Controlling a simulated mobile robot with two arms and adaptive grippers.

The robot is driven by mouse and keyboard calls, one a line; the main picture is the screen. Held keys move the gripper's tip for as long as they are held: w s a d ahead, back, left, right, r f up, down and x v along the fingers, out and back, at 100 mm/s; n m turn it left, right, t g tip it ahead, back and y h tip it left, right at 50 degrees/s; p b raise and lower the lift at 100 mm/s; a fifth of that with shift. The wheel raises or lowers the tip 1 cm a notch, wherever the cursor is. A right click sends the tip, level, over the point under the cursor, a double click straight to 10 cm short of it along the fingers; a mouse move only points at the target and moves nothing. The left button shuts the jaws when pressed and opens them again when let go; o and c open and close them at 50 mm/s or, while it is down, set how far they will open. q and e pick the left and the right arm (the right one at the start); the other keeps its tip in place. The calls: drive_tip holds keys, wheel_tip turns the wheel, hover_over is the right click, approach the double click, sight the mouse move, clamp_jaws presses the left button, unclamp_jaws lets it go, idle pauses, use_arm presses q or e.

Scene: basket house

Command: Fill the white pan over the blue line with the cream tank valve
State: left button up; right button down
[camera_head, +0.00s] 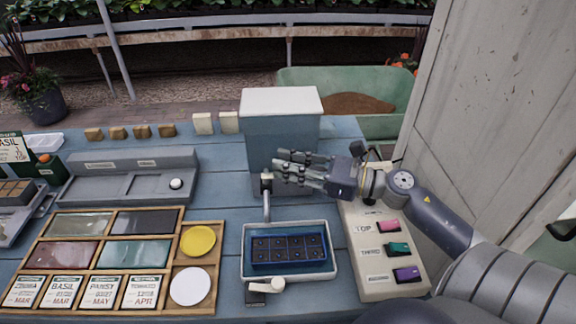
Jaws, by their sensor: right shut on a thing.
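The white pan (332,266) stands on the blue table at the front centre. A dark blue tray with several cells (290,266) sits inside it. A blue line on the pan's wall and the water level cannot be made out. The blue-grey tank (280,130) with a white lid stands behind the pan, its grey spout (267,206) pointing down to the pan's back edge. The cream tank valve (267,178) is at the spout's top. My right gripper (279,164) reaches in from the right in front of the tank, shut on the valve; its fingers partly hide the contact.
Another cream lever (266,286) is at the pan's front edge. A cream panel (375,279) with pink, green and purple blocks is on the right. A wooden seed tray (105,247) with yellow and white discs is on the left. A wooden wall (490,110) rises beside my right arm.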

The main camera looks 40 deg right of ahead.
drive_tip(key=c, duration=1.5)
unclamp_jaws()
drive_tip(key=shift+d, duration=0.15)
drive_tip(key=shift+o, duration=0.2)
drive_tip(key=shift+s, duration=0.1)
drive_tip(key=v, duration=1.2)
